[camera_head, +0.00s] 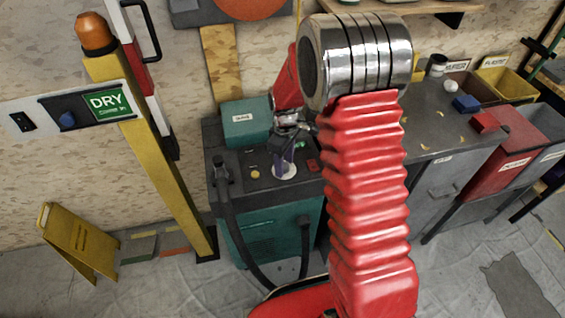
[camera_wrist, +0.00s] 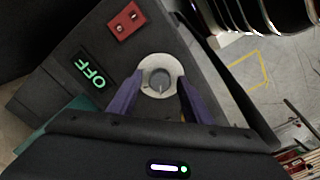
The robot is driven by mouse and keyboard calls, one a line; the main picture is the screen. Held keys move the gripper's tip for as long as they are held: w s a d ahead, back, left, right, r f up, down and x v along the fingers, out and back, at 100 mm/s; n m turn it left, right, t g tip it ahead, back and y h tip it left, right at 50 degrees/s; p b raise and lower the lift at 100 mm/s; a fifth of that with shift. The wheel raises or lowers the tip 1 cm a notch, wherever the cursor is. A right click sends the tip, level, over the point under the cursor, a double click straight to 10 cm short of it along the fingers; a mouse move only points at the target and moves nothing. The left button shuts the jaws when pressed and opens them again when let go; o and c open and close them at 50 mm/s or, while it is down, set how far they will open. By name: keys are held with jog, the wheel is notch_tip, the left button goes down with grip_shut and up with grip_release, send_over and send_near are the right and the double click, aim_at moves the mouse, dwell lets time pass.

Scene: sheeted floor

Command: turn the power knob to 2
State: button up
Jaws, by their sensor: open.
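The power knob is a small grey knob (camera_wrist: 159,79) in the middle of a pale round dial (camera_wrist: 161,61). The pale dial also shows in the head view (camera_head: 286,172), on the dark top of the teal cabinet (camera_head: 262,235). My gripper (camera_wrist: 160,77) has its two purple fingers apart, one on each side of the knob. In the head view my gripper (camera_head: 284,162) points down over the dial. I cannot tell whether the fingers touch the knob. A green display (camera_wrist: 90,73) beside the dial reads OFF. The number marks cannot be made out.
A red switch (camera_wrist: 126,20) sits near the dial on the panel. A teal box (camera_head: 246,124) stands at the back of the cabinet. A dark hose (camera_head: 229,215) hangs at its left front. A yellow post (camera_head: 150,150) stands left; a grey bench (camera_head: 440,125) with bins is right.

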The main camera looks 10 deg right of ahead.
jog(key=shift+c, duration=0.7)
jog(key=c, duration=0.9)
jog(key=shift+a, duration=0.25)
jog(key=shift+d, duration=0.15)
jog(key=shift+m, duration=0.3)
jog(key=shift+d, duration=0.1)
jog(key=m, duration=0.4)
jog(key=shift+s+f+m, duration=0.1)
jog(key=shift+m, duration=0.3)
jog(key=m, duration=0.6)
jog(key=shift+s, duration=0.1)
jog(key=shift+m, duration=0.3)
